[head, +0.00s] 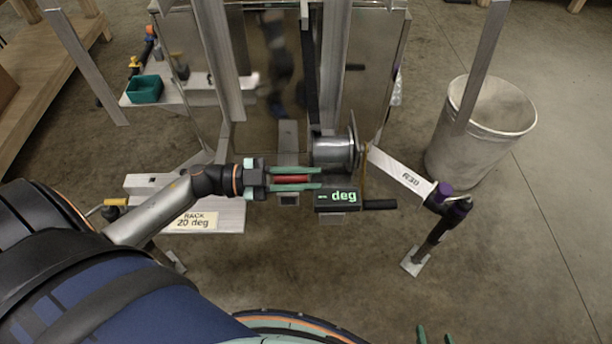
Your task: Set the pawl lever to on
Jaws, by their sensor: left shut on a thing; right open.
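The red grip (293,179), which seems to be the pawl lever, lies across the picture just left of and below the winch drum (333,154). My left gripper (294,179) reaches in from the left with its green fingers closed on the red grip, one above and one below it. The fingers and hand hide parts of the lever, and I cannot tell its on or off position. My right gripper (434,335) shows only its green fingertips at the bottom edge, apart and empty, well away from the lever.
A black angle display (337,197) reading "deg" sits just below the drum, beside a black handle (380,204). A labelled pale bar (400,176) runs right to a purple-knobbed post (440,228). A RACK 20 deg sign (193,220), teal bin (144,89) and grey barrel (478,140) stand around. The floor at lower right is clear.

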